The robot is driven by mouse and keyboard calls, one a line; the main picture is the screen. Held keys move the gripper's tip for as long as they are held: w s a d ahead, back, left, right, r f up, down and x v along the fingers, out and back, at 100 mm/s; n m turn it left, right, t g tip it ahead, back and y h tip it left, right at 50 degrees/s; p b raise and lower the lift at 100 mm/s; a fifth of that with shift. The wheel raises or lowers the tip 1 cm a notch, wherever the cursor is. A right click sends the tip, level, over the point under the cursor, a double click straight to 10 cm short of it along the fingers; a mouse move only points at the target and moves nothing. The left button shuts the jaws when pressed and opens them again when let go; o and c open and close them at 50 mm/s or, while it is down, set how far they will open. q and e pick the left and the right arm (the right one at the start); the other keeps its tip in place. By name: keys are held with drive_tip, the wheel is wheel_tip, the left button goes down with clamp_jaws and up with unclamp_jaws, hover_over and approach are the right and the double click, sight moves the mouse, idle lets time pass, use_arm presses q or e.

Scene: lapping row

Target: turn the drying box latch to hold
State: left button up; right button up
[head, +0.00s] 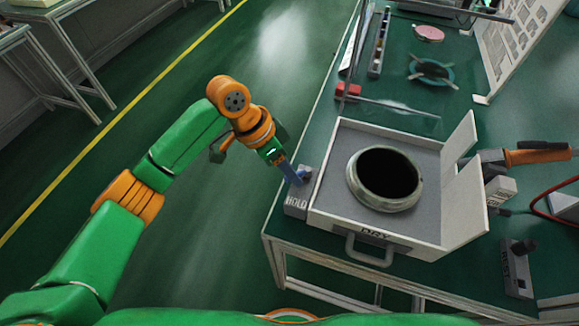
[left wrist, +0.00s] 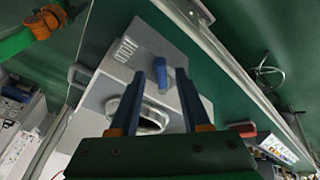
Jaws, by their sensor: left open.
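The latch is a grey block (head: 297,204) marked HOLD with a blue lever (head: 303,176). It stands at the left side of the grey drying box (head: 330,205), near the bench edge. In the left wrist view the blue lever (left wrist: 160,74) shows ahead, by the fingers, with the HOLD lettering to its upper left. My left gripper (head: 290,172) reaches in from the left at the lever and is open. In the left wrist view its fingers (left wrist: 160,90) are spread around the lever; contact cannot be told. My right gripper is not in view.
The drying box holds a round metal ring (head: 356,188) with a dark opening, and has a front handle (head: 369,256). A clear shield (head: 400,112) and red block (head: 348,90) stand behind. An orange-handled tool (head: 525,157) lies right. Open floor is left of the bench.

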use_arm(q)
drive_tip(key=shift+a, duration=0.15)
clamp_jaws()
drive_tip(key=shift+s+r+p, duration=0.1)
drive_tip(key=shift+r+p, duration=0.05)
drive_tip(key=shift+p, duration=0.3)
drive_tip(key=n+t+p, duration=0.1)
drive_tip(key=n+p, duration=0.1)
drive_tip(key=p, duration=0.2)
drive_tip(key=s+d+n+t+p, duration=0.1)
drive_tip(key=n+p, duration=0.1)
drive_tip(key=p, duration=0.2)
drive_tip(key=s+d+n+t+y+p, duration=0.1)
drive_tip(key=n+p, duration=0.2)
drive_tip(key=p, duration=0.2)
drive_tip(key=shift+s+r, duration=0.1)
drive_tip(key=shift+r, duration=0.1)
drive_tip(key=shift+s+d+f+n+t+y+p, duration=0.1)
drive_tip(key=shift+d+f+n+t+y+p, duration=0.05)
drive_tip(key=shift+n+p, duration=0.45)
drive_tip(key=shift+s+d+f+n+t+y+p, duration=0.1)
drive_tip(key=shift+d+f+n+t+y+p, duration=0.05)
drive_tip(key=shift+n+p, duration=0.45)
unclamp_jaws()
drive_tip(key=shift+a, duration=0.1)
